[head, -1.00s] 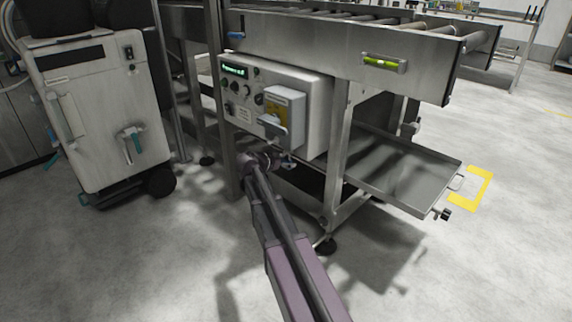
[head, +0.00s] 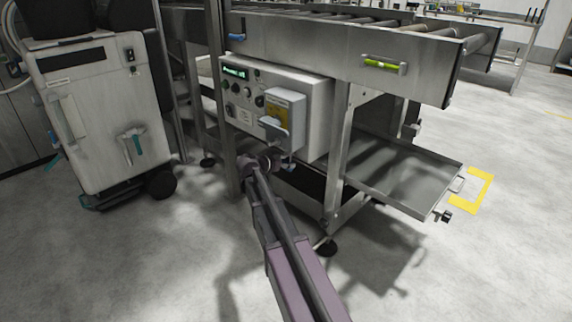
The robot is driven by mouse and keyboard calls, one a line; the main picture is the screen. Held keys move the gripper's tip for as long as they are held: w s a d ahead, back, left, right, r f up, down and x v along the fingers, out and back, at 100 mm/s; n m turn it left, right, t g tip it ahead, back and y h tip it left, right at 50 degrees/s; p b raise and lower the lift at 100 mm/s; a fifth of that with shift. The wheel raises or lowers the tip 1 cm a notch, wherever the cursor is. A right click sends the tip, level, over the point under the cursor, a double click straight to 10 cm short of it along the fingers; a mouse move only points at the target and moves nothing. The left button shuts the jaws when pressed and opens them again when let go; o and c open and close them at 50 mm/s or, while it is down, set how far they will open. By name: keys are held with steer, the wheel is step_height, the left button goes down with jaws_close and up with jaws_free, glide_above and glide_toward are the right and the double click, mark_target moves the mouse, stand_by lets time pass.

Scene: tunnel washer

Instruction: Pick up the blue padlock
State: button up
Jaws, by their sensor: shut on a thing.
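My gripper (head: 272,162) is at the end of my arm, just below the front of the control box (head: 310,118) under the roller conveyor. It is small in this view and partly hidden by my wrist. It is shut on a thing. A small grey-blue piece (head: 289,167) shows at its right side, which fits the blue padlock, but its shape is too small to make out. A grey switch housing (head: 284,108) with a yellow plate and a grey handle sits on the box just above my gripper.
The conveyor frame's leg (head: 338,155) stands right of my gripper, and a metal drip tray (head: 400,177) juts out to the right. A white wheeled cabinet (head: 98,115) stands at the left. The floor in front is clear.

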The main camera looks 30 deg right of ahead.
steer(key=shift+r, duration=0.2)
steer(key=shift+r+p, duration=0.7)
steer(key=shift+p, duration=0.25)
steer(key=s+a, duration=0.3)
steer(key=a, duration=0.5)
steer(key=s+a, duration=0.3)
steer(key=a, duration=0.6)
steer(key=shift+f, duration=0.15)
step_height(320, 180, up, 15)
steer(key=p, duration=1.4)
steer(key=shift+f, duration=0.2)
steer(key=shift+a, duration=0.1)
